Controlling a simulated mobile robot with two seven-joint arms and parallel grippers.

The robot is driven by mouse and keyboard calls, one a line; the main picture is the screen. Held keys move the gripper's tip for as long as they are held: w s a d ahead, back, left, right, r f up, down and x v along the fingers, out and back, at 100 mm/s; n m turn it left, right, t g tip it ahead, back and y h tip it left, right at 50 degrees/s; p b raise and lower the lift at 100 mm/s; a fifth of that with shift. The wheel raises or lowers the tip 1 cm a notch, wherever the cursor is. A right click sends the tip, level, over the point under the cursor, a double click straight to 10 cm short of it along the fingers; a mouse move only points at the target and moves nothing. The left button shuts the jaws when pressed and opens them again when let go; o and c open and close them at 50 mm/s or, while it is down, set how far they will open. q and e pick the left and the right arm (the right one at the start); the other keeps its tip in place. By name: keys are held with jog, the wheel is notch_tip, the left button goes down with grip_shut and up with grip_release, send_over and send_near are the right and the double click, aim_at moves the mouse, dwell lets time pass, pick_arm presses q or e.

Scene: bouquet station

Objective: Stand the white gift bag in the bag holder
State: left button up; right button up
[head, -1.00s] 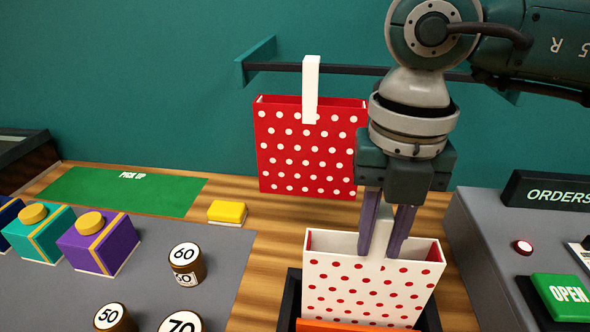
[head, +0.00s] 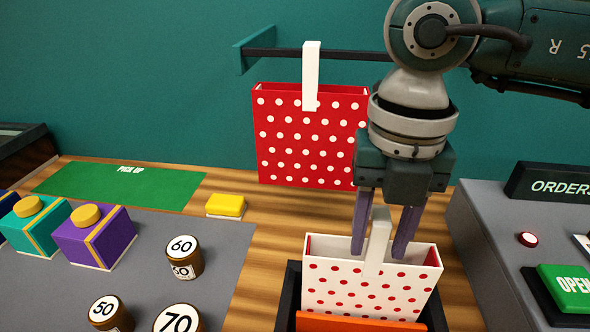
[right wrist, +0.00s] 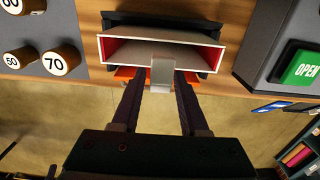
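The white gift bag (head: 365,290) with red dots stands upright in the dark bag holder (head: 290,300), which has an orange front strip (head: 355,323). The holder hides the bag's base. The bag's white handle strap (head: 377,245) sticks up between the fingers of my right gripper (head: 381,254). These fingers are spread, with a gap on each side of the strap. The right wrist view shows the bag's open top (right wrist: 163,50) in the holder and the open gripper (right wrist: 158,80) around the strap. My left gripper is not in view.
A red dotted bag (head: 310,140) hangs from a rail behind. An orders console (head: 500,235) with a green OPEN button (head: 565,288) stands right of the holder. Weights (head: 184,257), a yellow block (head: 226,206) and a purple box (head: 95,240) lie to the left.

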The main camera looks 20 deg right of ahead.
jog(key=shift+o, duration=1.2)
jog(key=shift+r, duration=0.1)
notch_tip(320, 180, up, 10)
jog(key=shift+f+b, duration=0.1)
jog(key=shift+b, duration=0.95)
